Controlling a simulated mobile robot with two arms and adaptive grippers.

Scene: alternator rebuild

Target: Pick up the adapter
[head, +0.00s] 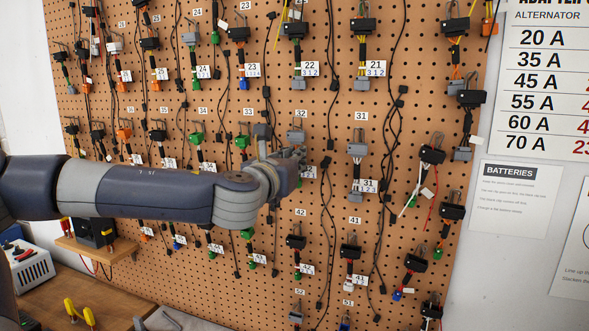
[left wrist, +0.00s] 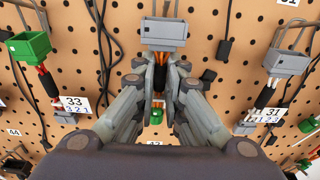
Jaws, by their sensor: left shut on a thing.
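The adapter at position 32 is a grey connector block (left wrist: 165,32) with short wires below it, hanging on a metal hook on the pegboard. In the head view its grey top (head: 297,137) shows just above my left gripper (head: 299,156), under the number 32. In the left wrist view my left gripper (left wrist: 160,75) is shut on the adapter just below the block, with a finger on either side. The fingers hide most of its wires; a green end shows between them. My right gripper is in neither view.
The pegboard (head: 330,205) is crowded with hanging adapters and dark cables. A green adapter, 33 (left wrist: 30,46), hangs to the left and a grey one, 31 (left wrist: 287,62), to the right. Below stands a wooden bench (head: 110,290) with yellow-handled pliers (head: 79,312).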

